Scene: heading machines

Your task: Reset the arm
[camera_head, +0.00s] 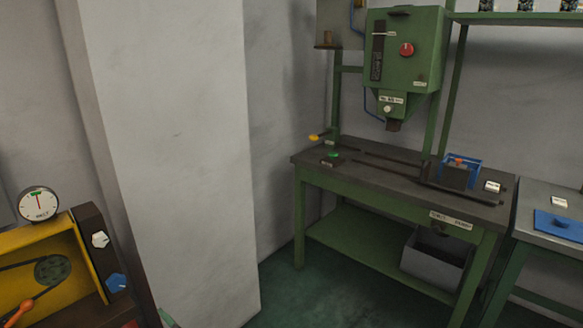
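Neither of my grippers and no clear part of my arms shows in the head view. At the lower left is a yellow machine housing (18,262) with a dark pulley and belt inside. An orange-tipped lever (19,313) slants up at its front, cut by the frame's bottom edge. At the far table stands a green machine (404,58) with a red knob (406,50). A small yellow-tipped handle (318,137) sticks out at the left of that table.
A dark-topped green workbench (330,174) carries rails and a blue box (477,163). A grey bin (437,262) sits under it. A pale wall column (175,150) stands between the machines. A second table (540,235) is at the right. Green floor (310,300) lies clear in front.

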